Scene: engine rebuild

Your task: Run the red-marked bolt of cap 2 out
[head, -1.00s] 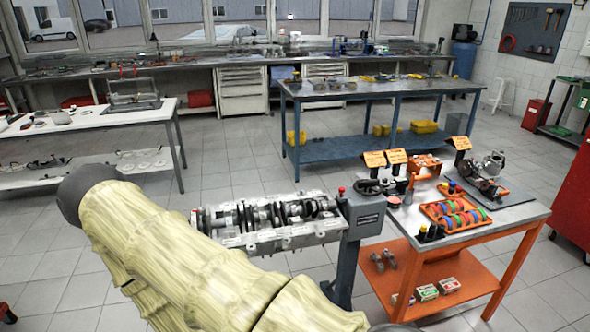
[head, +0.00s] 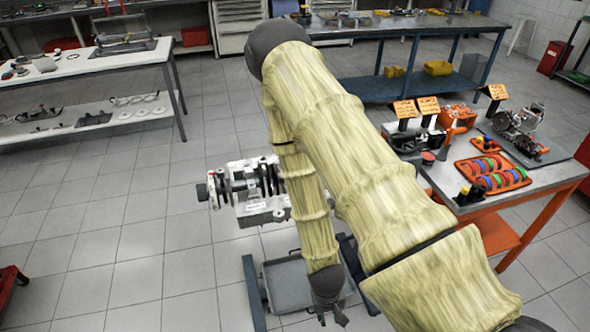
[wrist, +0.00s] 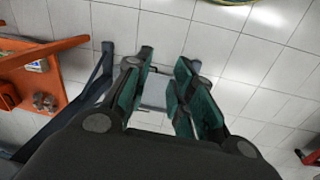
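The engine block (head: 262,210) with its crankshaft end (head: 225,187) shows at the middle left of the head view. In the wrist view my gripper (wrist: 160,88) points down at the floor. Its two green-padded fingers are apart with nothing held between them.
A grey tray (head: 272,293) and the stand's legs are low beneath the block. The orange workbench (head: 548,200), with an orange tray (head: 461,167) of coloured rings, stands at the right. A white table (head: 62,85) is at the far left.

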